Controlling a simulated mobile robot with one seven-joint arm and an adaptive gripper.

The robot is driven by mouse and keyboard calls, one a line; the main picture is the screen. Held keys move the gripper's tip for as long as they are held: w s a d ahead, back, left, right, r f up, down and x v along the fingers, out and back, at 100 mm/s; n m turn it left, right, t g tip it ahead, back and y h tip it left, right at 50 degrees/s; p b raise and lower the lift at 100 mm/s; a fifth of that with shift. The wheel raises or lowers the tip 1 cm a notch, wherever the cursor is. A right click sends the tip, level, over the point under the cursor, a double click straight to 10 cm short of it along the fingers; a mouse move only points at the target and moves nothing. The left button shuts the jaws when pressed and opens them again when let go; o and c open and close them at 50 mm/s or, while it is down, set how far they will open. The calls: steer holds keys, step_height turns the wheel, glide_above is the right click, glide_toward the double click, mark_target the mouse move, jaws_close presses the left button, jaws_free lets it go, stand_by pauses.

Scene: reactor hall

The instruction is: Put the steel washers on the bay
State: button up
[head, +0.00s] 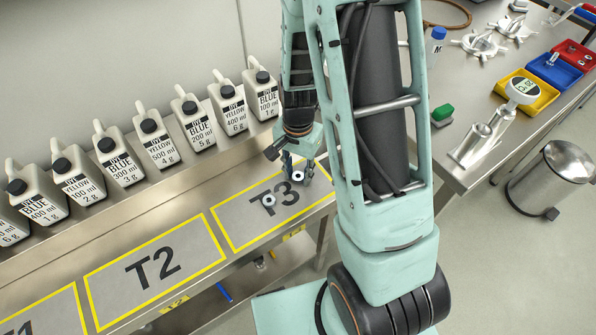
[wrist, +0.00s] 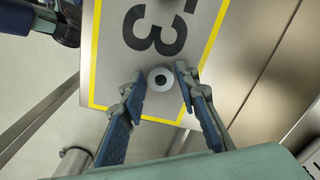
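The T3 bay (head: 236,228) is a yellow-outlined rectangle on the steel bench; its outline and "3" also show in the wrist view (wrist: 95,60). One round pale washer with a dark hole (wrist: 160,78) lies inside the outline, near the "3"; it shows in the head view (head: 298,176).
Several labelled dye jugs (head: 154,138) line the raised back ledge. The T2 bay (head: 155,268) to the left looks bare. A side bench holds a blue-capped bottle (head: 436,42), a green block (head: 442,114) and coloured trays (head: 553,70). A steel bin (head: 552,180) stands on the floor.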

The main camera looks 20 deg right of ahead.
mark_target(298, 176)
steer(key=shift+o, duration=0.7)
steer(key=shift+r, duration=0.25)
step_height(298, 176, up, 12)
steer(key=p, duration=0.2)
steer(key=shift+p, duration=0.3)
steer(key=shift+w, duration=0.1)
